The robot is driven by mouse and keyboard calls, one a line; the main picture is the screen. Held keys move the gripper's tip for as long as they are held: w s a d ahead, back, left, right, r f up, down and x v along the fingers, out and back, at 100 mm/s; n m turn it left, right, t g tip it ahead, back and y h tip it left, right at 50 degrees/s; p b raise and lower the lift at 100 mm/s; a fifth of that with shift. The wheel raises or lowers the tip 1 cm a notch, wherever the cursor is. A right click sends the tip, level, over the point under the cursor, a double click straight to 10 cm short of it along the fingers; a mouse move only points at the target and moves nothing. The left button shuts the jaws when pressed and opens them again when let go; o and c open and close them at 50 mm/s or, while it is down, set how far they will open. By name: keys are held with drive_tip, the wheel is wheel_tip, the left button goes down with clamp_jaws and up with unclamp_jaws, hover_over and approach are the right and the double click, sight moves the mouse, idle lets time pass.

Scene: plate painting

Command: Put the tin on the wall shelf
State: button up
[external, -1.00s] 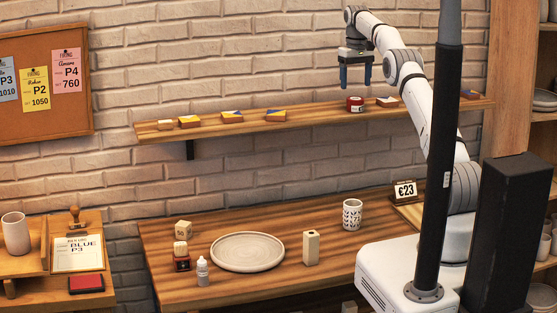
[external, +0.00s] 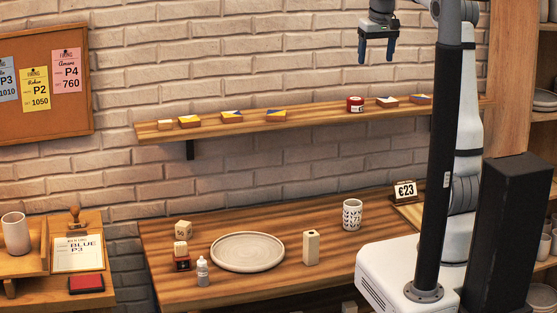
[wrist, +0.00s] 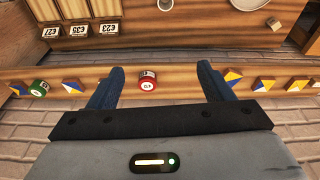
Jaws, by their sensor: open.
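A small red tin (external: 355,104) with a pale label stands upright on the wooden wall shelf (external: 240,128). My gripper (external: 377,55) is open and empty, above the shelf and a little right of the red tin in the external view, clear of it. In the wrist view, the red tin (wrist: 147,82) shows between the spread fingers of my gripper (wrist: 160,72), with the shelf below. A green tin (wrist: 39,88) also stands on the shelf in the wrist view; I cannot see it in the external view.
Several painted tiles (external: 275,115) lie along the shelf on both sides of the red tin. The table below holds a plate (external: 247,252), a patterned cup (external: 352,214), a pale block (external: 311,247), a small bottle (external: 202,271) and a price card (external: 404,191). A brick wall rises behind.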

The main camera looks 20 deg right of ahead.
drive_tip(key=s+a+f+t, duration=0.1)
drive_tip(key=s+f, duration=0.4)
drive_tip(key=s, duration=0.8)
drive_tip(key=s+a+f+t, duration=0.1)
drive_tip(key=s+f, duration=0.5)
drive_tip(key=s, duration=0.7)
drive_tip(key=shift+m, duration=0.4)
drive_tip(key=shift+w+f, duration=0.1)
drive_tip(key=shift+f, duration=0.1)
